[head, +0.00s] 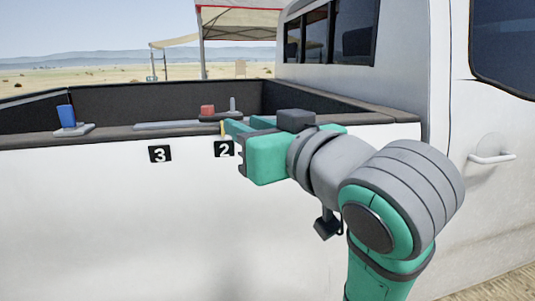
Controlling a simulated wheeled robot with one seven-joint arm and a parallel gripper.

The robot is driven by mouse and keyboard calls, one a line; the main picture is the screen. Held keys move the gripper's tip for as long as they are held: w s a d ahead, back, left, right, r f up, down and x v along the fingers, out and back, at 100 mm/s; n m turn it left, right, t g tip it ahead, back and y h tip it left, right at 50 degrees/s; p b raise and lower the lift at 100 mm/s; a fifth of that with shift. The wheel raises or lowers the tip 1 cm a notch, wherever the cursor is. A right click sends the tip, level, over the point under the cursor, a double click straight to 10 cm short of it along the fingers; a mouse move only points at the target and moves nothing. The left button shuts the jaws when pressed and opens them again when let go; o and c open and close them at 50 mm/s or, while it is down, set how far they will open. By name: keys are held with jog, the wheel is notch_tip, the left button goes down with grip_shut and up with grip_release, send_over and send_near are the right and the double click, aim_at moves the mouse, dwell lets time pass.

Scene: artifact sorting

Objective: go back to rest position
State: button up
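My gripper (249,125) is held over the side rail of the truck bed, near the label "2". Its two green fingers show apart, with no object seen between them. A red block (207,110) sits on a grey base just beyond and left of the fingertips. A blue block (66,115) stands on a grey base (75,131) at the far left of the rail. A thin yellow piece (222,128) shows beside the fingertips; I cannot tell what it is.
The white truck (120,220) fills the near side, with its cab and door handle (491,158) at the right. A grey upright peg (232,104) stands near the red block. Labels "3" (160,154) and "2" (225,149) mark the side. A canopy (238,20) stands behind.

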jog(key=w+d+f+m+t+h, duration=0.1)
jog(key=w+f+m, duration=0.25)
jog(key=f, duration=0.65)
jog(key=w+d+f+m+t, duration=0.1)
jog(key=w+d+f+m, duration=0.1)
jog(key=w+f, duration=0.5)
jog(key=s+f+m+h, duration=0.2)
jog(key=s+f+h, duration=0.1)
jog(key=f, duration=1.1)
jog(key=s+f+m+h, duration=0.2)
jog(key=s+f+m, duration=0.15)
jog(key=f, duration=1.05)
jog(key=s+d+f+h, duration=0.1)
jog(key=s+f+h, duration=0.2)
jog(key=s+f, duration=1.3)
jog(key=s+a+f+n+g, duration=0.1)
jog(key=s+n, duration=0.3)
jog(key=s, duration=1.8)
jog(key=shift+s+f+n+g, duration=0.25)
jog(key=shift+f+n+g, duration=0.15)
jog(key=shift+f+g, duration=0.1)
